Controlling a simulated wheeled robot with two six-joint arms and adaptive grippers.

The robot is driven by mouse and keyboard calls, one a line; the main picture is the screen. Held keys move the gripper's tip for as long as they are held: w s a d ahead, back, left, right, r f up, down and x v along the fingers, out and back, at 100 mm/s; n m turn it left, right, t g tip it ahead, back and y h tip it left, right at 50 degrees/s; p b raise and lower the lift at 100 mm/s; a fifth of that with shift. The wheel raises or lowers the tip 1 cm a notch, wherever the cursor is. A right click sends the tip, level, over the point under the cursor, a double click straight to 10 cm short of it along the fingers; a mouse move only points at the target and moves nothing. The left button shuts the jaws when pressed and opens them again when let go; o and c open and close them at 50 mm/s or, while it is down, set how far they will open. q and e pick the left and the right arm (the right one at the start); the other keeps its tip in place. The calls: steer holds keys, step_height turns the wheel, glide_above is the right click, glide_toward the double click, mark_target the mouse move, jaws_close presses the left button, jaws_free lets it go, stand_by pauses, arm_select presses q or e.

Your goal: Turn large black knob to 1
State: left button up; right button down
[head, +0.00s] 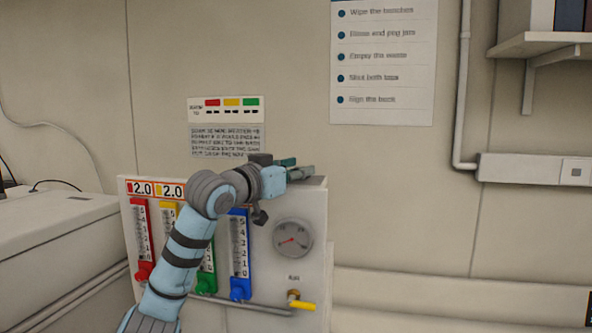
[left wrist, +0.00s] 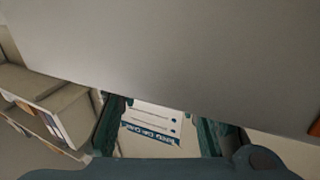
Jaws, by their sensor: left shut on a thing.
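The grey-white instrument box (head: 315,205) stands against the wall. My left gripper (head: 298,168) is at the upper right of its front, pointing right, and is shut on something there. The large black knob cannot be made out; the gripper and wrist cover the upper right of the front. In the left wrist view the two green fingers of my left gripper (left wrist: 162,130) stand a little apart, under a broad grey surface (left wrist: 190,50) that hides what they hold. My right gripper is not in view.
Below my arm are red (head: 142,272), green (head: 206,283) and blue (head: 240,289) knobs under scaled tubes. A round gauge (head: 292,239) and a yellow valve handle (head: 303,306) are at lower right. A white machine (head: 50,235) stands left.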

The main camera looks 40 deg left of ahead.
arm_select(q)
steer(key=n+g+y+p, duration=0.1)
steer(key=y+p, duration=0.1)
steer(key=n+g+y+p, duration=0.1)
steer(key=n+y+p, duration=0.1)
steer(key=y+p, duration=0.1)
steer(key=d+n+g+y+p, duration=0.1)
steer(key=n+y+p, duration=0.1)
steer(key=p, duration=0.1)
steer(key=shift+w+d+r+y, duration=0.1)
steer(key=shift+w+r+y, duration=0.15)
steer(key=shift+y, duration=0.15)
steer(key=shift+f+n+g+y+p, duration=0.15)
steer(key=shift+n+g+y+p, duration=0.2)
steer(key=shift+n+y, duration=0.25)
steer(key=shift+d+n+g+y, duration=0.1)
steer(key=shift+n+g+y, duration=0.5)
steer(key=shift+y, duration=0.1)
steer(key=shift+w+n+g+y, duration=0.15)
steer(key=shift+n+g+y, duration=0.65)
steer(key=shift+g+y, duration=0.1)
steer(key=o, duration=1.1)
steer(key=shift+d, duration=0.1)
